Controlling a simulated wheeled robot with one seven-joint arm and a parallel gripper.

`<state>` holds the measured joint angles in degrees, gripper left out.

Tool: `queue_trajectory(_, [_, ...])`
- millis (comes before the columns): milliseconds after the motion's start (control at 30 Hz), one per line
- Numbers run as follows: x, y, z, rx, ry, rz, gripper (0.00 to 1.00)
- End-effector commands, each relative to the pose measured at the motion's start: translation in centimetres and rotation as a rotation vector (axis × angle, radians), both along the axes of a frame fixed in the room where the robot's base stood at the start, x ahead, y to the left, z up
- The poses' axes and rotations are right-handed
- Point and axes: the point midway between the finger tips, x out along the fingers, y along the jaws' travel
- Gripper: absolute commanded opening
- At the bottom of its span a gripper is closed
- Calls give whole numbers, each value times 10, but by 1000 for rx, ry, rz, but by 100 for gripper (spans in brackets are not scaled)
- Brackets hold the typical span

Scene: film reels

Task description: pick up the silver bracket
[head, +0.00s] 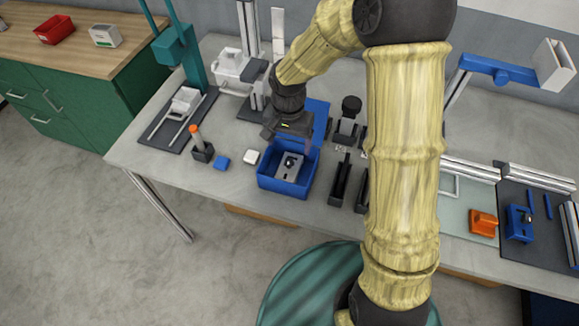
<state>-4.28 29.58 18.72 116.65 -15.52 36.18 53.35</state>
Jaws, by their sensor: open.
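The silver bracket (289,168) lies inside an open blue box (283,188) near the front middle of the grey table. It is a small light-grey plate with a dark round part on it. My gripper (291,140) hangs just above the back of the box, pointing down. It is open and appears apart from the bracket. The gripper's dark body covers the back part of the box, and its fingertips are hard to make out at this size.
Black upright holders (341,180) stand close to the right. My arm hides part of the table.

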Motion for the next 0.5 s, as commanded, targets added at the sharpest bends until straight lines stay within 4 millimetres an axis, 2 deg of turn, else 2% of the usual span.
queue_trajectory(300, [0,0,-55,-1,3,2,80])
queue_trajectory(500, [0,1,-69,0,-1,3,80])
